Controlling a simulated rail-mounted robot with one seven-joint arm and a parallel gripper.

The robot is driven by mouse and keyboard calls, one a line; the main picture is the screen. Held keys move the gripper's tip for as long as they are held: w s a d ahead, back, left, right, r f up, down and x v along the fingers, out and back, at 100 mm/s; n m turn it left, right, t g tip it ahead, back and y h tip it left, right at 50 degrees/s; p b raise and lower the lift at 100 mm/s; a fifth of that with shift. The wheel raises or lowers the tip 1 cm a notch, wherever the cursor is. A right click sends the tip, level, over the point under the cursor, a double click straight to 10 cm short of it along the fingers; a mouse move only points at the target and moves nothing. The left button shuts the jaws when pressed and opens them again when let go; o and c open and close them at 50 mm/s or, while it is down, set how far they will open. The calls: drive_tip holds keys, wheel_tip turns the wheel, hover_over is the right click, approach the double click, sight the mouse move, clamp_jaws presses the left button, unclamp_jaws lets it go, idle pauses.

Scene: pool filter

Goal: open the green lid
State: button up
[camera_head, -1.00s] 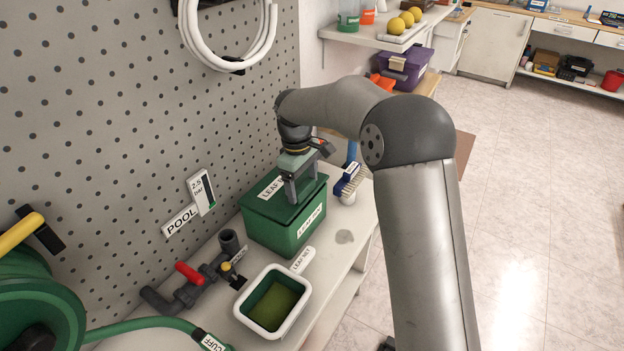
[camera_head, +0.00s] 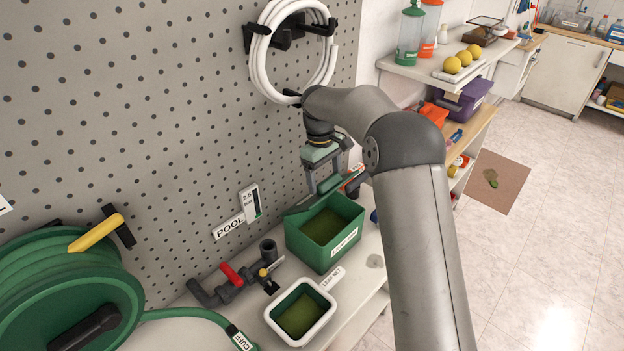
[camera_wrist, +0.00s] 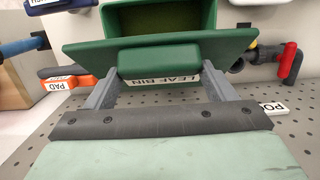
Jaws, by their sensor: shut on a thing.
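The green leaf bin (camera_head: 345,243) stands on the bench with its top uncovered, and green matter shows inside it. The green lid (camera_head: 297,207) is seen almost edge-on at the bin's back edge, by the pegboard. My gripper (camera_head: 324,188) is behind and above the bin. In the wrist view, my gripper (camera_wrist: 160,82) is shut on the lid's green handle (camera_wrist: 160,59), with one finger on each side of it. The lid (camera_wrist: 225,46) spreads out beyond the handle, and the bin (camera_wrist: 160,20) shows past it. Whether a hinge joins them cannot be told.
A white-rimmed leaf net tray (camera_head: 325,318) stands in front of the bin. Grey pipes with a red-handled valve (camera_head: 231,273) lie to the left. The pegboard (camera_head: 150,130) rises close behind, with a coiled white hose (camera_head: 262,60) above my gripper.

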drive_tip(key=shift+w+a, duration=0.15)
drive_tip(key=shift+a, duration=0.2)
drive_tip(key=o, duration=1.1)
drive_tip(key=shift+o, duration=1.4)
drive_tip(key=shift+w+a+f, duration=0.1)
drive_tip(key=shift+f, duration=0.05)
wheel_tip(320, 180, up, 12)
drive_tip(key=shift+w+a+b, duration=0.3)
drive_tip(key=shift+w+a, duration=0.1)
drive_tip(key=shift+a, duration=0.05)
drive_tip(key=shift+c, duration=0.3)
